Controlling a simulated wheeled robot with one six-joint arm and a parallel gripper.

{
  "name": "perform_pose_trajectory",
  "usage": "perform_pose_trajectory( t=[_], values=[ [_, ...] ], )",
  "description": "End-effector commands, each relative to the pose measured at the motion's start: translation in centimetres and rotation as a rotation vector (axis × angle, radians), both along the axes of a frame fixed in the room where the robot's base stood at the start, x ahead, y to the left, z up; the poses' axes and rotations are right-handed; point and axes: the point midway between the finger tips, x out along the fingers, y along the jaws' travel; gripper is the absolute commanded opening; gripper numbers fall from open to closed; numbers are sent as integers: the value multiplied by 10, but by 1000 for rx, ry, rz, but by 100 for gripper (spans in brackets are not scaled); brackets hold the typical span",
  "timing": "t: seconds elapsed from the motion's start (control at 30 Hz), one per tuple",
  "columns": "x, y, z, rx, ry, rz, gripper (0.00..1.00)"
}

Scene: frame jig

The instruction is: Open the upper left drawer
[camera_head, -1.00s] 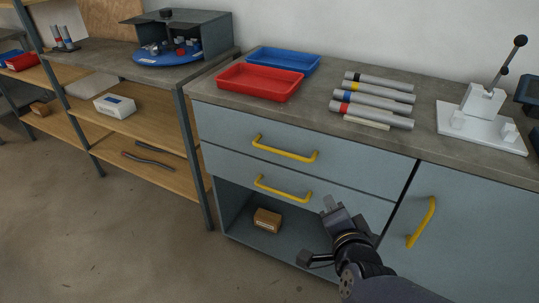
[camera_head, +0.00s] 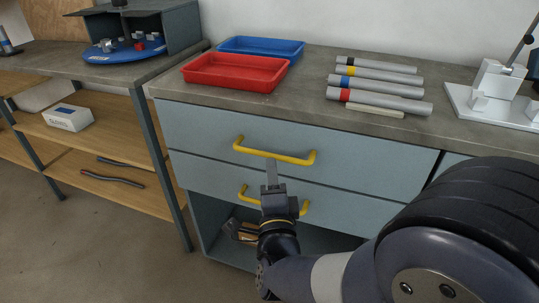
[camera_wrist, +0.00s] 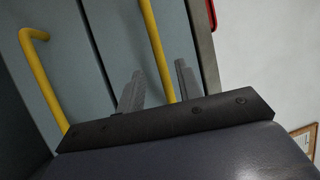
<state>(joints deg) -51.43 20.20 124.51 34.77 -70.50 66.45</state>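The upper left drawer is a grey-blue front (camera_head: 200,130) with a yellow bar handle (camera_head: 300,160), just under the worktop, and it is shut. Its handle also runs through the middle of the wrist view (camera_wrist: 155,45). My gripper (camera_head: 271,164) is in front of the drawers, its fingertips just below the middle of that handle in the head view. In the wrist view my gripper (camera_wrist: 160,82) is open, its two fingers apart with the handle showing between them. I cannot tell whether the fingertips reach past the bar.
The lower drawer (camera_head: 205,172) is shut, and its handle (camera_head: 243,195) is partly behind my gripper. An open compartment lies beneath. A red tray (camera_head: 235,73), a blue tray (camera_head: 310,60) and several grey cylinders (camera_head: 380,103) lie on the worktop (camera_head: 190,98). A shelf stands to the left.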

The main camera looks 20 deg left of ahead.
Motion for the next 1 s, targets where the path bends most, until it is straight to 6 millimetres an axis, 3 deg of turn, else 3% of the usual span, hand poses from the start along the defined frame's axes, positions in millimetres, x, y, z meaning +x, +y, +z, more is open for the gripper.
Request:
perform_pose_trajectory(
  t=[0.1, 0.3, 0.7, 1.0],
  values=[
    [23, 7, 4, 1, 0, -3, 34],
    [48, 15, 9, -1, 0, 0, 34],
    [56, 19, 11, -2, -1, 2, 34],
    [56, 18, 10, -2, -1, 2, 11]
  ],
)
